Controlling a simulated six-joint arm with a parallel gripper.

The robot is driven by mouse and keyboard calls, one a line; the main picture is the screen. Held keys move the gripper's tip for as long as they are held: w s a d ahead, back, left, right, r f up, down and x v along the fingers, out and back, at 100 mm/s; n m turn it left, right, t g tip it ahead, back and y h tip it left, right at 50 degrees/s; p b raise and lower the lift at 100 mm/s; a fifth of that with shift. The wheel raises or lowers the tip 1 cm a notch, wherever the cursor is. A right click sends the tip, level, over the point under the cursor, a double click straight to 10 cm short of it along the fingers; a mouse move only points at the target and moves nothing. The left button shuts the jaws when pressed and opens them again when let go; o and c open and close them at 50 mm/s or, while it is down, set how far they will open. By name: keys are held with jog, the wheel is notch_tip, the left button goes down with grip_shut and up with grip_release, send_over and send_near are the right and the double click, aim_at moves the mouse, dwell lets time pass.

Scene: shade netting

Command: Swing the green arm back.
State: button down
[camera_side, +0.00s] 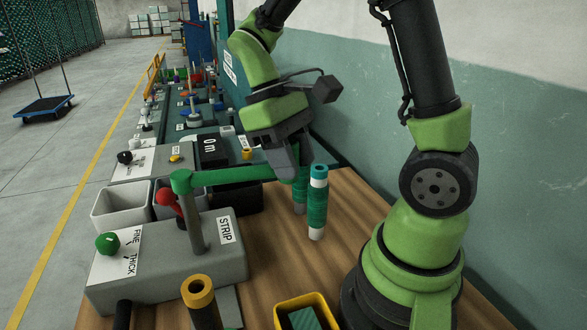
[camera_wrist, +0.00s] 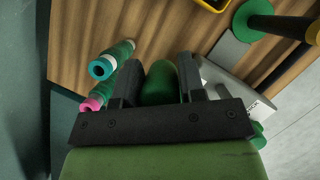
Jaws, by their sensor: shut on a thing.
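The green arm (camera_side: 235,174) is a flat bar on top of a grey post (camera_side: 195,228), which rises from the grey box marked STRIP (camera_side: 170,262). The bar reaches right from the post, over the bins, to my gripper (camera_side: 288,165). My gripper is shut on the bar's free end. In the wrist view the rounded green end (camera_wrist: 160,84) sits between the two dark fingers of my gripper (camera_wrist: 158,72). The fingers hide part of that end in the side view.
Teal-and-white rolls (camera_side: 318,205) stand on the wooden top just right of my gripper. A red-knobbed lever (camera_side: 168,198) and a green dial (camera_side: 107,243) are on the box. A yellow-rimmed bin (camera_side: 288,304) and a yellow-topped post (camera_side: 198,291) stand in front.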

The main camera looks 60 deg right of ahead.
jog(key=shift+w+d+n+h, duration=0.3)
jog(key=shift+w+d+n, duration=0.5)
jog(key=shift+w, duration=0.05)
jog(key=c, duration=0.7)
grip_release()
jog(key=shift+c, duration=0.2)
jog(key=v, duration=0.9)
jog(key=shift+r, duration=0.4)
jog(key=shift+w, duration=0.1)
jog(key=s+a+m+t+y, duration=0.2)
jog(key=s+a+m+t, duration=0.2)
jog(key=s+a+t, duration=0.3)
jog(key=s+t, duration=0.3)
jog(key=t, duration=0.1)
jog(key=shift+s+r+t, duration=0.15)
jog(key=shift+r+t, duration=0.25)
